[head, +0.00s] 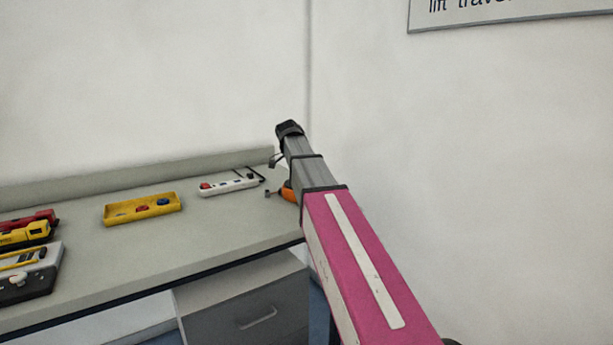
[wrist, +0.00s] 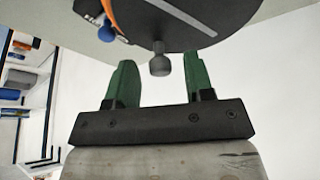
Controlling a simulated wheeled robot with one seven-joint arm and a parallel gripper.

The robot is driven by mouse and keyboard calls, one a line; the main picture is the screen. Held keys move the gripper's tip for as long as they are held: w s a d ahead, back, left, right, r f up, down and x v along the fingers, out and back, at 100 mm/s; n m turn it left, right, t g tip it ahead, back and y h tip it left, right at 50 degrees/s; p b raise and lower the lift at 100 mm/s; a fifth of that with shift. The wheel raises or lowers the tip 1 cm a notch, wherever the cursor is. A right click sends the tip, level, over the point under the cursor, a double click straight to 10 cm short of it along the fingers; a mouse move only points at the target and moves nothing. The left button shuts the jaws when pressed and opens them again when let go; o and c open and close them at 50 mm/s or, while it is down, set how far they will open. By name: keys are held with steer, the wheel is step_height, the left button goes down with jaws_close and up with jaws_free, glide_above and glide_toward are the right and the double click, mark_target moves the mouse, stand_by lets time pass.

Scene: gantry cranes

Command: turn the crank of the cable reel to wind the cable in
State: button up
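The cable reel shows in the wrist view as a dark round disc (wrist: 200,22) with an orange part at its left. A pale line runs across the disc. The grey crank knob (wrist: 159,65) hangs from the disc's near edge. My gripper (wrist: 160,75) is open, with its two green fingers on either side of the knob and visible gaps to both. In the head view only a bit of the orange reel (head: 287,191) shows at the desk's right end. My arm hides the rest of it, and my fingers are out of sight there.
The grey desk (head: 190,248) holds a yellow tray (head: 115,218), a white pendant control (head: 229,187) and red and yellow items (head: 26,233) at left. A raised ledge and wall stand behind. A drawer unit (head: 245,312) is underneath. The desk's middle front is clear.

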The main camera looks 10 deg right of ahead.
steer(key=v, duration=1)
steer(key=shift+a+r, duration=0.25)
steer(key=shift+r, duration=0.1)
steer(key=shift+s, duration=0.1)
